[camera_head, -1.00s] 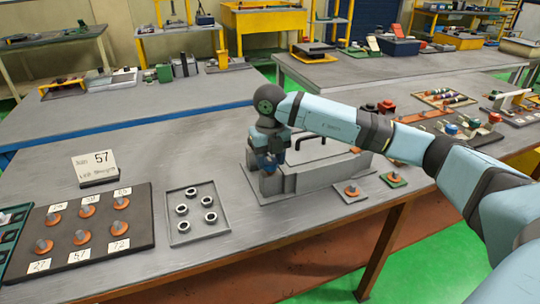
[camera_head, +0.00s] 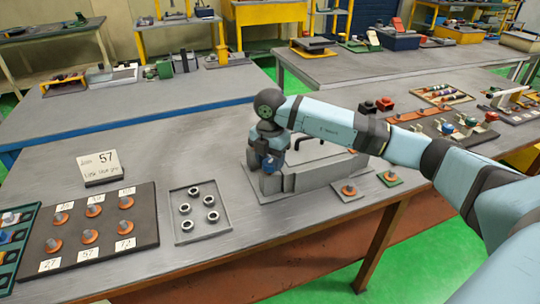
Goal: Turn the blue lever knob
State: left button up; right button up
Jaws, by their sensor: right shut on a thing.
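My right gripper (camera_head: 269,164) points down at the left end of a grey metal fixture (camera_head: 318,178) on the near table. It is shut on a small blue part, seemingly the blue lever knob (camera_head: 267,161), which the fingers mostly hide. A black bent handle stands on the fixture behind and to the right of the gripper. My left gripper is not in view.
A tray of rings (camera_head: 229,228) and a dark board of orange-based pegs (camera_head: 149,238) lie left of the fixture. A card marked 57 (camera_head: 102,168) stands behind them. Two small plates with orange discs (camera_head: 349,190) lie right. A panel with coloured knobs (camera_head: 471,122) is farther right.

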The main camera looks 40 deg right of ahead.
jog(key=m, duration=0.1)
jog(key=m+p, duration=0.1)
jog(key=m, duration=0.1)
jog(key=shift+w+r, duration=0.1)
jog(key=shift+r, duration=0.25)
jog(key=shift+m+p, duration=0.45)
jog(key=shift+m, duration=0.95)
jog(key=shift+f, duration=0.1)
jog(key=o, duration=0.8)
jog(key=shift+c, duration=0.2)
jog(key=shift+o, duration=0.7)
jog(key=shift+f, duration=0.1)
